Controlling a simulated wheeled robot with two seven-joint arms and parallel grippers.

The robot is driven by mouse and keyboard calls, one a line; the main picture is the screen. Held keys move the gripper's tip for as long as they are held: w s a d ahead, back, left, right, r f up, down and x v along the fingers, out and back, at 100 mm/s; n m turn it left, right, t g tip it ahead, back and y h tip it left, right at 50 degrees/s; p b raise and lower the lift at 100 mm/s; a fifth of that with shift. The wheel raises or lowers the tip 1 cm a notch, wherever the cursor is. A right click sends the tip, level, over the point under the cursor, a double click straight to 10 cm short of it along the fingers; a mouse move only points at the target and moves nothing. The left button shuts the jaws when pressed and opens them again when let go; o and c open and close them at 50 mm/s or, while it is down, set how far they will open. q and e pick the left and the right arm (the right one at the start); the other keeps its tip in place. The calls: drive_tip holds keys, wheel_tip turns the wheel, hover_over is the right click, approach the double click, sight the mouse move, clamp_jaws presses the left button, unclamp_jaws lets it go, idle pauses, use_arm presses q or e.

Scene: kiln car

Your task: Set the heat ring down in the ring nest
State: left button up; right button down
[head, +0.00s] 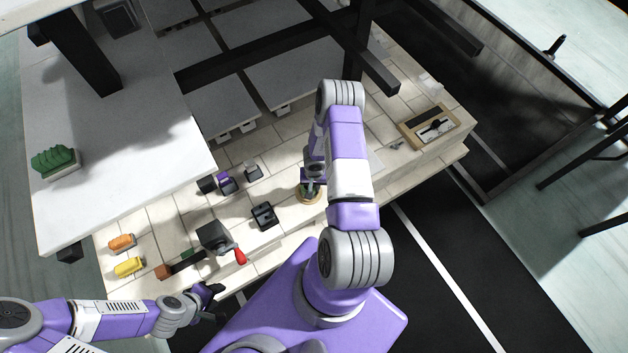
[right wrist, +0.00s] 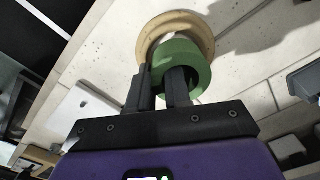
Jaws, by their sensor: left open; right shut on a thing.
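The heat ring (right wrist: 204,70) is a thick green ring in the right wrist view. My right gripper (right wrist: 160,76) is shut on its wall, one finger inside the hole and one outside. The ring nest, a round tan ring-shaped piece (right wrist: 152,34), lies just beyond it. The green ring covers part of the nest and looks off-centre; I cannot tell if they touch. In the head view the nest (head: 309,199) shows on the tiled surface below my right gripper (head: 312,184), whose arm hides much of that spot. My left gripper (head: 215,301) is open and empty near the front edge.
A black holder (head: 263,216), a dark grey block with a red handle (head: 240,257), and orange (head: 122,242) and yellow (head: 129,267) pieces stand left of the nest. A wooden tray (head: 430,127) is at the right. Black posts rise behind. A grey slab (head: 110,130) overhangs the left.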

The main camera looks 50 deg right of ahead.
drive_tip(key=shift+f+b, duration=0.3)
drive_tip(key=shift+f, duration=0.4)
drive_tip(key=shift+r, duration=0.1)
drive_tip(key=c, duration=1)
unclamp_jaws()
wheel_tip(320, 180, up, 8)
drive_tip(key=p, duration=0.3)
drive_tip(key=shift+f, duration=0.2)
drive_tip(key=shift+a, duration=0.1)
